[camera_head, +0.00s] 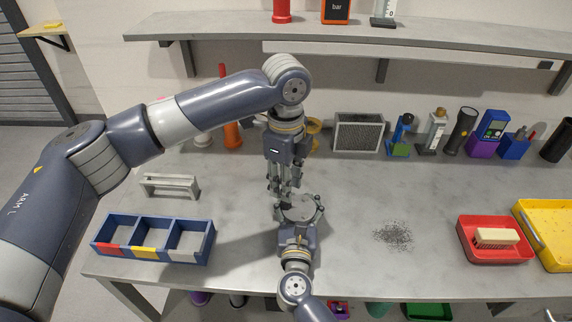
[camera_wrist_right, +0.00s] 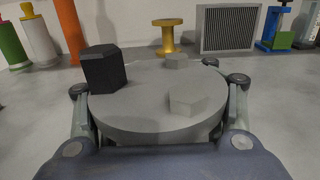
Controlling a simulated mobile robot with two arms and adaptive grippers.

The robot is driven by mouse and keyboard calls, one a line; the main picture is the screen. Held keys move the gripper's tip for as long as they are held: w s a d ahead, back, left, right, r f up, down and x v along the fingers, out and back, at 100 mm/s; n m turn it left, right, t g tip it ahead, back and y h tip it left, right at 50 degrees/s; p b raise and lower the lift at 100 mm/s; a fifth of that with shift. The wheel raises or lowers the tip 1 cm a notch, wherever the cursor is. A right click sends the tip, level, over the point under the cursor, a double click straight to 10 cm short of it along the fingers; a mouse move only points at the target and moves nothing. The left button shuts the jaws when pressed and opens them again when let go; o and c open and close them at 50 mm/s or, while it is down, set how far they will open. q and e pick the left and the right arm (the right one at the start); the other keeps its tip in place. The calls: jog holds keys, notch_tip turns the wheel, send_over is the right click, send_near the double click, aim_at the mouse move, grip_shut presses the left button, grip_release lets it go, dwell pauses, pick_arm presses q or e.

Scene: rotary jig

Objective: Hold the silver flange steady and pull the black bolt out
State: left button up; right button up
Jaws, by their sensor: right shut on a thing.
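The silver flange (camera_wrist_right: 140,112) is a round grey disc on the table. In the head view it (camera_head: 300,207) lies between the fingers of my right gripper (camera_head: 299,212), which is shut on its rim from the near side. The black bolt (camera_wrist_right: 103,70) is a hexagonal head standing up at the left of the flange. Two silver hex heads, a near one (camera_wrist_right: 188,97) and a far one (camera_wrist_right: 176,60), also sit on the flange. My left gripper (camera_head: 285,188) points down above the flange's left side, fingers apart. No left finger shows around the black bolt in the wrist view.
A blue divided tray (camera_head: 152,261) and a grey bracket (camera_head: 169,180) stand to the left. Dark shavings (camera_head: 393,236) lie to the right, before a red tray (camera_head: 490,256) with a brush. Tools and a grey filter panel (camera_head: 358,132) line the back.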

pick_arm(q)
jog(key=shift+f, duration=2.75)
grip_shut()
jog(key=shift+c, duration=2.3)
grip_release()
grip_shut()
jog(key=shift+r, duration=0.2)
jog(key=shift+r, duration=3.6)
